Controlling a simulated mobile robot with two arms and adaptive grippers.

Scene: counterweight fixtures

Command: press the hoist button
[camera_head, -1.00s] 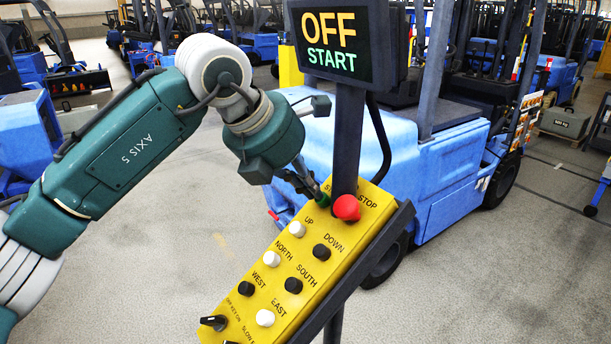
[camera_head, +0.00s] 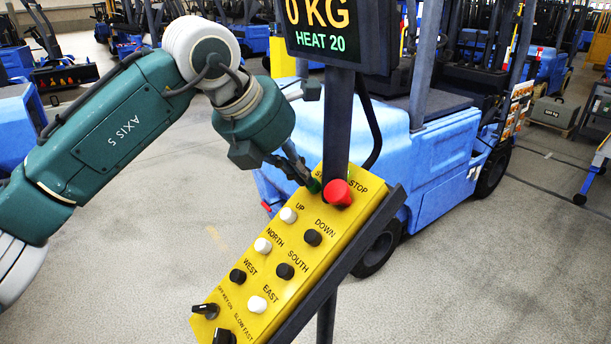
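The yellow control box (camera_head: 283,262) hangs tilted on a dark post. My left gripper (camera_head: 309,181) points down at the box's upper end, its narrow fingers drawn together with nothing seen between them. Its tips are at the green start button (camera_head: 315,186), mostly hidden behind them; I cannot tell whether they touch it. The red stop button (camera_head: 337,192) is just to the right. Below are the white UP button (camera_head: 288,215) and the black DOWN button (camera_head: 312,237). The display (camera_head: 335,28) reads "0 KG" and "HEAT 20". My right gripper is not in view.
Lower on the box are the north, south, west and east buttons, with a key switch (camera_head: 206,309) and a slow/fast switch (camera_head: 223,336) at the bottom. A blue forklift (camera_head: 445,150) stands close behind. The floor to the left of the box is clear.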

